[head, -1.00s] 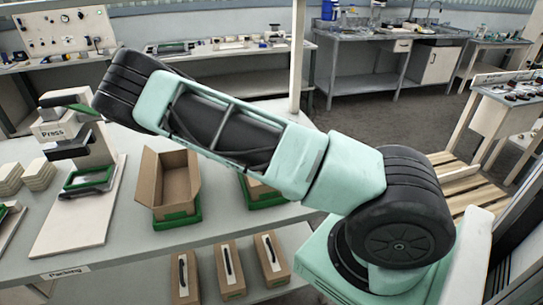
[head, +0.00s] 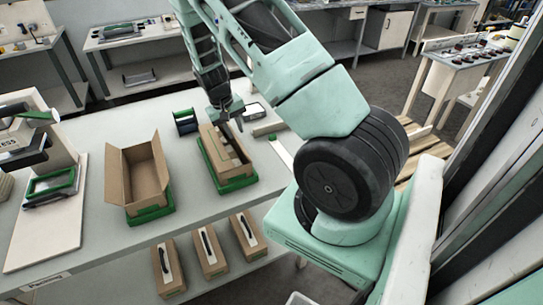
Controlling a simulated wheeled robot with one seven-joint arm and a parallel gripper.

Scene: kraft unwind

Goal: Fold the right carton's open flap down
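The right carton (head: 236,170) is a brown cardboard box in a green holder (head: 228,187) on the grey bench. My arm reaches over the bench, and my gripper (head: 231,116) is at the back end of this carton, low and close to its top. Whether it touches the cardboard cannot be told. The gripper is small and dark here, so whether its fingers are open or shut is unclear. The flap cannot be told clearly from the carton's walls near the gripper.
The left carton (head: 148,180) stands open-topped in its own green holder. A dark roll with green ends (head: 186,121) lies behind the cartons. A press (head: 30,150) stands at the left. Several closed cartons with black handles (head: 208,250) sit on the lower shelf. Bare bench lies between the two cartons.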

